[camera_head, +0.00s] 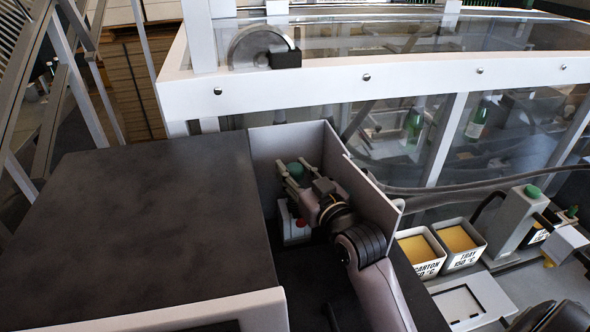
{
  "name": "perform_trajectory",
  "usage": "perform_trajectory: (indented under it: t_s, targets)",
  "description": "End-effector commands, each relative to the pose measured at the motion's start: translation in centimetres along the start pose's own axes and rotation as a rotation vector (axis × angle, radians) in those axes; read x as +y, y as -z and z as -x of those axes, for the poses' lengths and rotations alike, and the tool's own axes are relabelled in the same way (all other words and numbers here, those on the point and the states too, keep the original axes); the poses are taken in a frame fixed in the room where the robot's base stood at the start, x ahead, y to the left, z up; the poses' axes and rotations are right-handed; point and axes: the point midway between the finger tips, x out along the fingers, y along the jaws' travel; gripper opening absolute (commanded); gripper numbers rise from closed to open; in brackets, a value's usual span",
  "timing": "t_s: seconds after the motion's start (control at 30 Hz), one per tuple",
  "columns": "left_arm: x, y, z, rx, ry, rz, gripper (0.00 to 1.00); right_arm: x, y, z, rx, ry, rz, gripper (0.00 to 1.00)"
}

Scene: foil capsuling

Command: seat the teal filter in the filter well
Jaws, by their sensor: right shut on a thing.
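The fingers hide part of the filter. My left gripper is not in view.
The dark worktop (150,215) at left is bare. The recess's right wall (365,185) stands close to my right wrist. A white-framed glass enclosure (400,80) lies behind. Two yellow-filled trays (417,248) (459,239) and a green-topped grey post (520,215) are at right.

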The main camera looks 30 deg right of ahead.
Motion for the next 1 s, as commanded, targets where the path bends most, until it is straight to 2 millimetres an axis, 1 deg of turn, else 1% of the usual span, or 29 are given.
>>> perform_trajectory:
  t_s: [1.0]
  targets:
    - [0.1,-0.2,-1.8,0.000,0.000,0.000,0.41,0.0,-2.9,0.0,-0.004,0.000,-0.001,0.04]
